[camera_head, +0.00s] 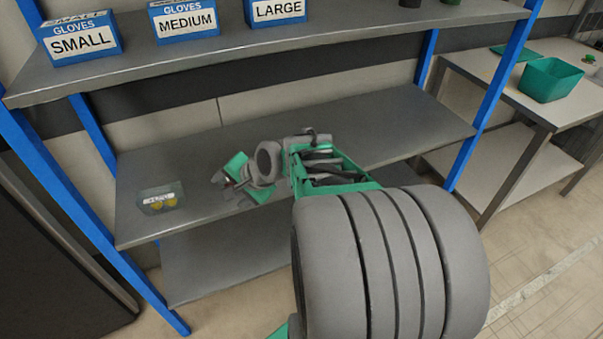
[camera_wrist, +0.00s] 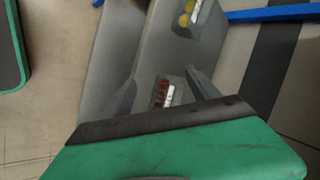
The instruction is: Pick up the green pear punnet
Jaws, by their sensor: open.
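I cannot make out a punnet of green pears in either view. A clear punnet with red contents and a white label (camera_wrist: 164,92) lies between the two fingers of my gripper (camera_wrist: 161,75) in the wrist view, on the shelf beyond them. My gripper is open with nothing in its fingers. In the head view my gripper (camera_head: 224,180) is over the middle shelf and hides what is beneath it. A clear punnet with yellow fruit (camera_head: 160,199) stands on that shelf to the left of my gripper. It also shows at the top of the wrist view (camera_wrist: 188,16).
The middle shelf (camera_head: 400,125) is bare to the right of my arm. Blue posts (camera_head: 92,225) bound the rack. Glove boxes (camera_head: 183,19) stand on the upper shelf (camera_head: 215,48) above my gripper. A green bin (camera_head: 551,80) sits on a side table at right.

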